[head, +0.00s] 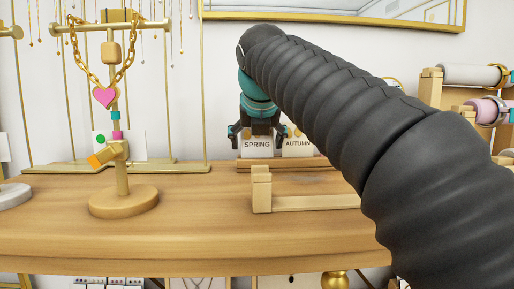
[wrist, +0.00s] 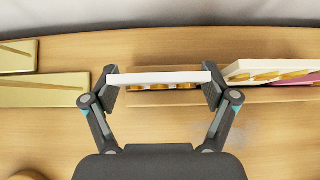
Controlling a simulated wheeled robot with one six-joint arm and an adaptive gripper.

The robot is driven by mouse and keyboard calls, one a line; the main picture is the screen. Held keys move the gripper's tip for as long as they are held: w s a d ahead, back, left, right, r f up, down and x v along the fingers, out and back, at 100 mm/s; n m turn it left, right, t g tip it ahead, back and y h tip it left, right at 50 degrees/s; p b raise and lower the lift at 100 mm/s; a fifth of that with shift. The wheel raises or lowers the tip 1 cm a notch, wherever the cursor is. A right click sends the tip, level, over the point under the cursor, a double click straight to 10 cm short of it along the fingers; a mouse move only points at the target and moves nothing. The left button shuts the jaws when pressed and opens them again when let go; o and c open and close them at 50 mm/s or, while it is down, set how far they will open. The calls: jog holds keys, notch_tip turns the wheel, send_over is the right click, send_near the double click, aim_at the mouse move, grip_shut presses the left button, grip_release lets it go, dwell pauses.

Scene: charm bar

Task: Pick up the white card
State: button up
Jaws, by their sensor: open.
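A white card (head: 257,146) lettered "SPRING" stands upright on a wooden ledge at the back of the counter. In the wrist view the white card (wrist: 160,77) shows edge-on, with gold round pieces just below its edge. My gripper (head: 257,131) is above and around the card's top in the head view. In the wrist view my gripper (wrist: 162,90) is open, one finger at each end of the card. The fingers look very close to its ends; I cannot tell if they touch. The arm partly hides the area to the right.
A second card (head: 298,147) lettered "AUTUMN" stands close on the right; a pink edge shows near it in the wrist view. A wooden necklace stand (head: 122,200) is at left. A low wooden rack (head: 262,190) stands in front. Bare counter (head: 200,220) lies between.

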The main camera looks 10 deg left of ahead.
jog(key=c, duration=0.7)
jog(key=shift+o, duration=0.2)
jog(key=shift+r, duration=0.15)
